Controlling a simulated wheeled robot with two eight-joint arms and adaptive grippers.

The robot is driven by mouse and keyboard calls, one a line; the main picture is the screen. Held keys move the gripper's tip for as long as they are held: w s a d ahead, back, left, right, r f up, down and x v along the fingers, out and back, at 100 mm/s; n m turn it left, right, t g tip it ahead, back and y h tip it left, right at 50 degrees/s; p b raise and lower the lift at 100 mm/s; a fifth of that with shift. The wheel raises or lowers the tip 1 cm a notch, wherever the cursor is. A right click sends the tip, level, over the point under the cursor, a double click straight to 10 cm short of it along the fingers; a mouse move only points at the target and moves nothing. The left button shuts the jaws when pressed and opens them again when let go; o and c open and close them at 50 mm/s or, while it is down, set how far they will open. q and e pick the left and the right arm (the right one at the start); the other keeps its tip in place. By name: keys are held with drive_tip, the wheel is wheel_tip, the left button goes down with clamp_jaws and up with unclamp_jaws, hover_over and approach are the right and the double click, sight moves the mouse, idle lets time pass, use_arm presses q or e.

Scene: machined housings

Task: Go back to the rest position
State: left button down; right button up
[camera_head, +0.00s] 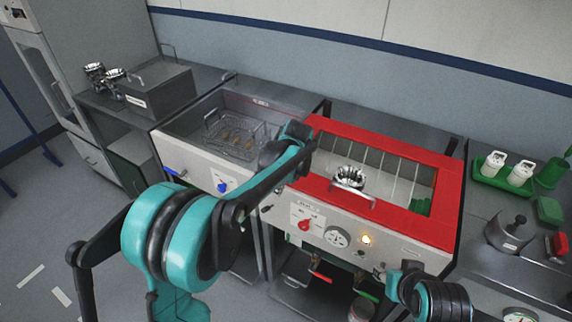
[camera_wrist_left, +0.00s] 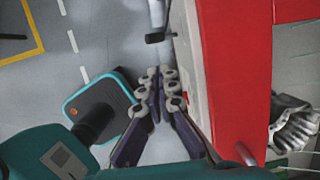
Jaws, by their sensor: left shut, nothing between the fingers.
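My left gripper (camera_wrist_left: 160,85) is shut and empty in the left wrist view, its fingertips together. It hangs over the floor beside the front of the red-rimmed bath (camera_head: 450,205), apart from it. The red rim (camera_wrist_left: 235,65) runs along the right of that view. In the head view my left arm reaches across the front of the baths, and its fingers are hard to make out there. Part of my right arm shows at the lower right, with its gripper out of view.
A metal housing (camera_head: 349,177) sits in the red-rimmed bath; it also shows in the wrist view (camera_wrist_left: 292,125). A bath with a wire basket (camera_head: 235,136) stands to the left. Open floor (camera_head: 40,255) lies at left.

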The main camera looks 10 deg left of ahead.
use_arm(q)
drive_tip(key=s+a+r+n+t+h, duration=0.1)
drive_tip(key=s+a+r+n+t, duration=0.15)
drive_tip(key=s+r+n, duration=0.6)
drive_tip(key=s+a+f+n+t, duration=0.1)
drive_tip(key=s+f+n, duration=0.1)
drive_tip(key=s+n, duration=0.4)
drive_tip(key=s+a+f+n+t+h, duration=0.1)
drive_tip(key=s+f+n+t, duration=0.1)
drive_tip(key=s+n, duration=0.5)
drive_tip(key=s, duration=0.3)
drive_tip(key=shift+s+h, duration=0.2)
drive_tip(key=shift+h, duration=0.1)
